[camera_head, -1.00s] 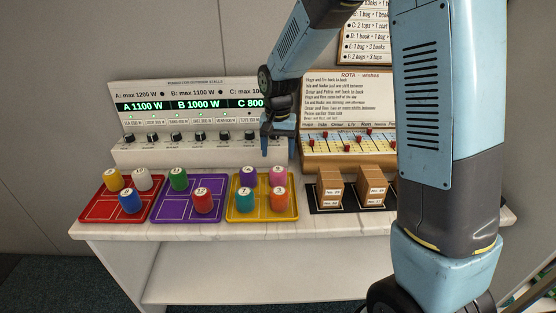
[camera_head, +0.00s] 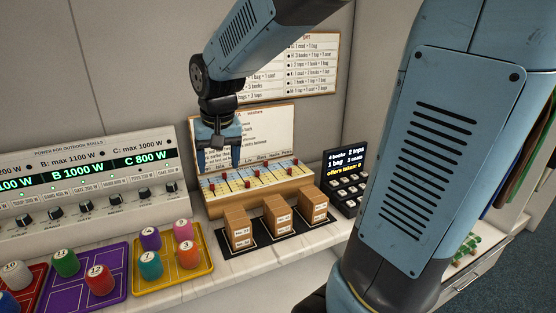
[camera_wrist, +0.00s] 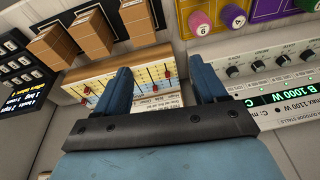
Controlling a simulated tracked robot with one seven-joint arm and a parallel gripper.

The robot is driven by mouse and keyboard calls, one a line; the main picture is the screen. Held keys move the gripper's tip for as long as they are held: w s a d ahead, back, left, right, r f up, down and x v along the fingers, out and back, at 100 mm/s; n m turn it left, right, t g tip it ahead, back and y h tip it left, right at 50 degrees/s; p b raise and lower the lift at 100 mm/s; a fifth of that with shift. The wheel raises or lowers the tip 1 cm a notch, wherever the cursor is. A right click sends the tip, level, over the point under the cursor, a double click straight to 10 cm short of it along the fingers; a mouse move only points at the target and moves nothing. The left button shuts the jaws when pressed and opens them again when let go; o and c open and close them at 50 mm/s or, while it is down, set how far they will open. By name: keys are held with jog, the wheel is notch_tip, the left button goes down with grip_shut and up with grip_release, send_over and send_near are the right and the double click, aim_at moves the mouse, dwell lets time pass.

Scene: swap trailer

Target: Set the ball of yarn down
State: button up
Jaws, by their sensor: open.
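My gripper (camera_head: 219,160) is open and empty in the head view, raised in front of the wishes sheet and just above the rota board (camera_head: 250,190) with its red pegs. In the wrist view my gripper (camera_wrist: 165,88) shows its two blue fingers wide apart, with nothing between them but the board behind. No ball of yarn can be made out in any view.
A yellow tray (camera_head: 140,289) and a purple tray (camera_head: 78,308) hold numbered cylinders at the left. Cardboard boxes (camera_head: 275,220) stand on black mats. A black keypad with a screen (camera_head: 346,165) is farther right. The power panel (camera_head: 90,190) stands at the back left.

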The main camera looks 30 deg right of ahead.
jog(key=s+d+r+t, duration=0.1)
jog(key=s+d+r, duration=0.1)
jog(key=s, duration=0.5)
jog(key=s+d+r+n+t, duration=0.1)
jog(key=s+d+r+t, duration=0.1)
jog(key=s+d, duration=0.3)
jog(key=s+r, duration=0.1)
jog(key=s, duration=0.2)
jog(key=shift+s+d+r, duration=0.2)
jog(key=shift+s+d, duration=0.1)
dwell(0.4)
